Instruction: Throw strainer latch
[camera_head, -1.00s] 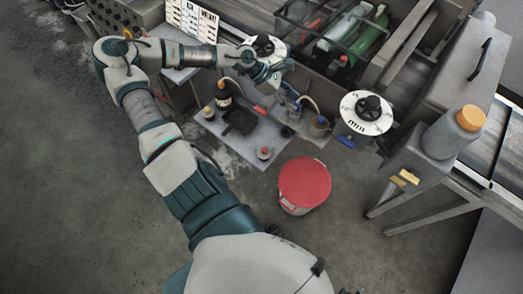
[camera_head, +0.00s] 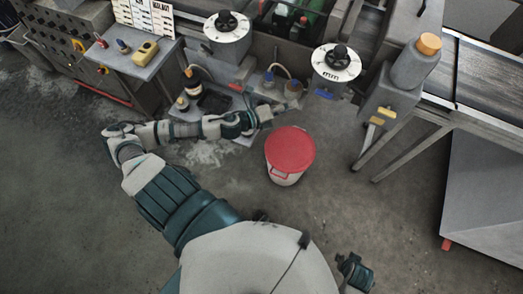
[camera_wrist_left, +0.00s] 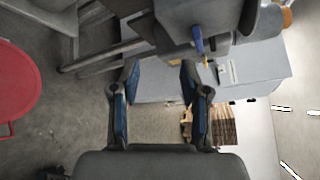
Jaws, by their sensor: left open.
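Two grey strainer pots with white dial tops and black knobs stand at the back in the head view, a left pot (camera_head: 227,42) and a right pot (camera_head: 335,79). A blue latch lever (camera_head: 324,94) sits low on the right pot. My left gripper (camera_head: 292,103) is in front of the bench, short of the right pot and above the red-lidded bucket. In the left wrist view my left gripper (camera_wrist_left: 158,72) is open and empty, with a blue lever (camera_wrist_left: 198,41) beyond its fingertips.
The bucket (camera_head: 290,150) stands on the floor. A grey box with a yellow latch (camera_head: 386,113) and an orange-capped bottle (camera_head: 415,62) are at right, beside the conveyor (camera_head: 485,80). A control panel (camera_head: 135,60) is at left. The front floor is clear.

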